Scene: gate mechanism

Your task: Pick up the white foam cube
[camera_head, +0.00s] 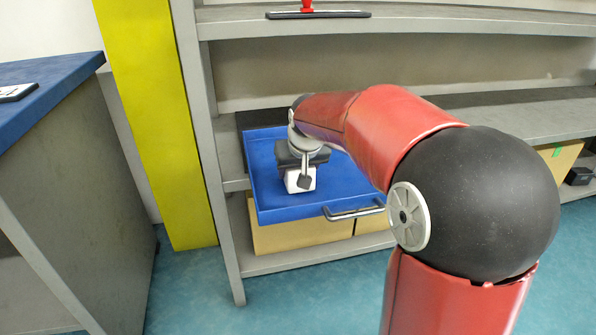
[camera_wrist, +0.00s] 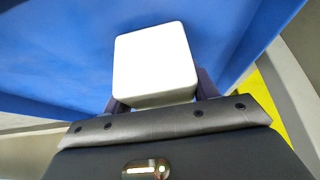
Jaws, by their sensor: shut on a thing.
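The white foam cube (camera_head: 301,181) is at my gripper in the blue drawer or tray, left of the picture's middle in the head view. In the wrist view the cube (camera_wrist: 154,62) fills the upper middle, with a finger at each lower side. My gripper (camera_head: 304,182) is shut on the cube. The fingertips are mostly hidden behind the cube in the wrist view (camera_wrist: 155,98). I cannot tell whether the cube touches the blue floor under it.
The blue drawer (camera_head: 270,205) has a metal handle (camera_head: 355,212) at its front and sits in a grey shelf rack (camera_head: 222,190). Cardboard boxes (camera_head: 300,236) stand below it. A yellow post (camera_head: 160,120) and a blue-topped counter (camera_head: 50,90) are at left. A squeegee (camera_head: 318,14) lies above.

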